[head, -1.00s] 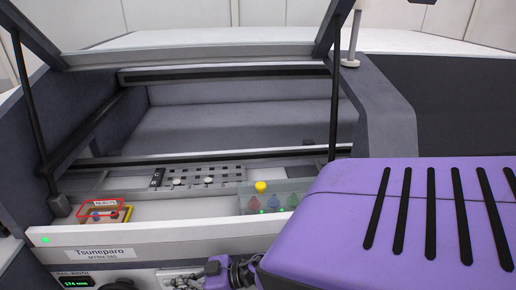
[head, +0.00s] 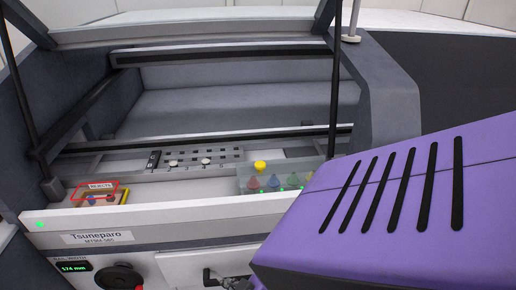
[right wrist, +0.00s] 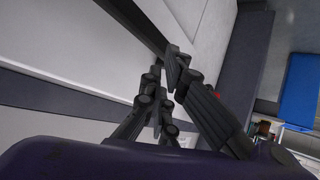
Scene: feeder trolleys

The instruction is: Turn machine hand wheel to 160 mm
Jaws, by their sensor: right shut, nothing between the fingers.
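The black hand wheel (head: 120,276) is on the machine's front panel at the bottom left of the head view, cut by the frame edge. A small red part shows at its lower right. The green display (head: 74,267) left of the wheel seems to read 174 mm; its first digit is hard to make out. My right gripper (right wrist: 166,80) is shut and empty in the right wrist view, in front of a pale panel. My left gripper is not in view.
The machine's open hood is held by black struts. A yellow tray with a red frame (head: 101,187) sits at the left of its ledge.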

